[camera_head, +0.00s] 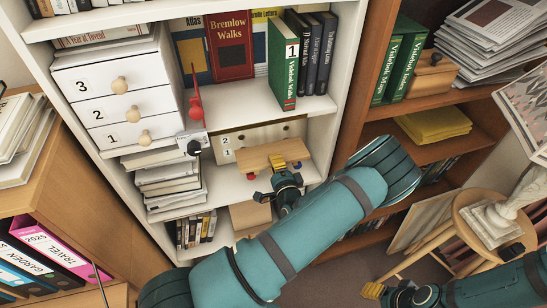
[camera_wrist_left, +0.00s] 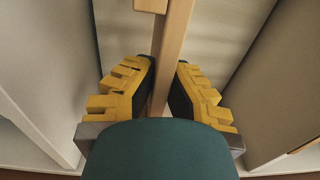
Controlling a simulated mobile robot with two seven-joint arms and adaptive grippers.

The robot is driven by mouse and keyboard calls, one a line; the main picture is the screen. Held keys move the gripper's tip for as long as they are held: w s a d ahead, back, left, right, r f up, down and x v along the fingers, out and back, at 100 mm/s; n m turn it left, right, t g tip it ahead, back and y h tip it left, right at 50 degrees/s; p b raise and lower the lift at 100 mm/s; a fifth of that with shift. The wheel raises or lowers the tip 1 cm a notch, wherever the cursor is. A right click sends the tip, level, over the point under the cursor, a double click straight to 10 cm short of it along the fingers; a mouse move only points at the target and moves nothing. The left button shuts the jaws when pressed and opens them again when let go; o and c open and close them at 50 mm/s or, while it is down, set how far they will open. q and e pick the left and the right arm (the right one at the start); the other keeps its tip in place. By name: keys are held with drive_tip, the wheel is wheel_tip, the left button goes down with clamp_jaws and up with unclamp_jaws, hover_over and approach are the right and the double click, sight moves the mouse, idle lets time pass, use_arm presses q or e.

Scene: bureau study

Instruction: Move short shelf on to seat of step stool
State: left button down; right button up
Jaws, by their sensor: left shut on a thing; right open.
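A short wooden shelf board (camera_head: 256,154) is in the lower compartment of the white bookcase, in front of a panel with knobs. My left gripper (camera_head: 276,164) reaches into this compartment and is shut on the board's near edge. In the left wrist view, the board (camera_wrist_left: 172,55) is seen edge-on between the yellow fingers (camera_wrist_left: 164,88). My right gripper (camera_head: 373,291) is open and empty at the bottom of the head view. A round wooden stool (camera_head: 466,212) stands at the right with a white sculpture on its seat. I cannot tell if it is the step stool.
White bookcase walls (camera_head: 322,110) are close on both sides of my left gripper. A brown bookcase (camera_head: 455,95) is to the right. A stack of books (camera_head: 170,178) is left of the board.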

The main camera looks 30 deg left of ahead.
use_arm(q)
drive_tip(key=v, duration=1.2)
idle(0.6)
drive_tip(key=shift+r, duration=0.2)
